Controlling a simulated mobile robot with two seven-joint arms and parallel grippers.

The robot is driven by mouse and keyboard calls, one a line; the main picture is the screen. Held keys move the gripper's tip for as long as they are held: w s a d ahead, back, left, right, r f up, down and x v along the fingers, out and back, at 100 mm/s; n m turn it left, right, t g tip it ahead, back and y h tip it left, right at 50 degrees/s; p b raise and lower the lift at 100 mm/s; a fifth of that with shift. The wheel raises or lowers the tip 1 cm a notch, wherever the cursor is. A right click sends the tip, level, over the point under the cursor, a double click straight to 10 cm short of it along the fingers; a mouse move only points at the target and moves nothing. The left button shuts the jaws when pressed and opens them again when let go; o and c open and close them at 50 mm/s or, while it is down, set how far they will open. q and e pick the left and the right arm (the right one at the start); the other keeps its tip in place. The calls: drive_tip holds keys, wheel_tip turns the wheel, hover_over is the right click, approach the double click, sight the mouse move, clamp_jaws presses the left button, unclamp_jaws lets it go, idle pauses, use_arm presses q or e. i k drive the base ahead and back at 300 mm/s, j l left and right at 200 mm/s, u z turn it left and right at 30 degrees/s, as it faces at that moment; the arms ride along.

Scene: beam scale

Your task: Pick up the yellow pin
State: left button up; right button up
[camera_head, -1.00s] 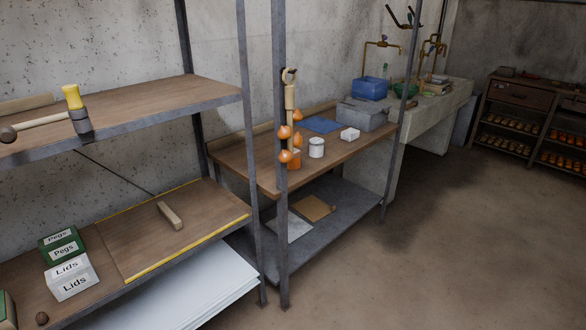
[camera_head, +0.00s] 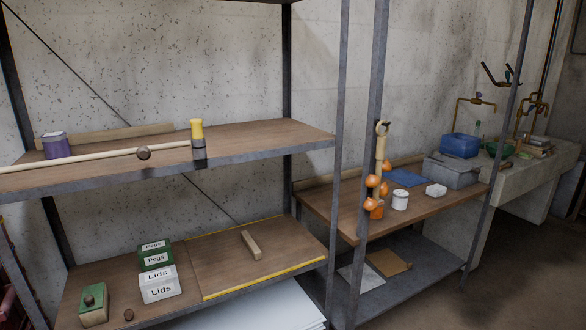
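A yellow piece (camera_head: 196,130), likely the yellow pin, stands upright on the upper wooden shelf (camera_head: 260,135). It is on or in a dark grey block (camera_head: 198,152) near the shelf's front edge. A pale wooden beam (camera_head: 70,160) runs from the left edge of the view to this block, with a brown round knob (camera_head: 143,153) along it. Neither of my grippers is in view.
Metal posts (camera_head: 367,190) divide the racks. A bench and sink lie to the right.

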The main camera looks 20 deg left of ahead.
sight(196, 123)
drive_tip(key=i+j, duration=0.1)
drive_tip(key=i, duration=0.35)
drive_tip(key=i+j, duration=0.1)
drive_tip(key=i, duration=0.3)
drive_tip(key=u, duration=0.05)
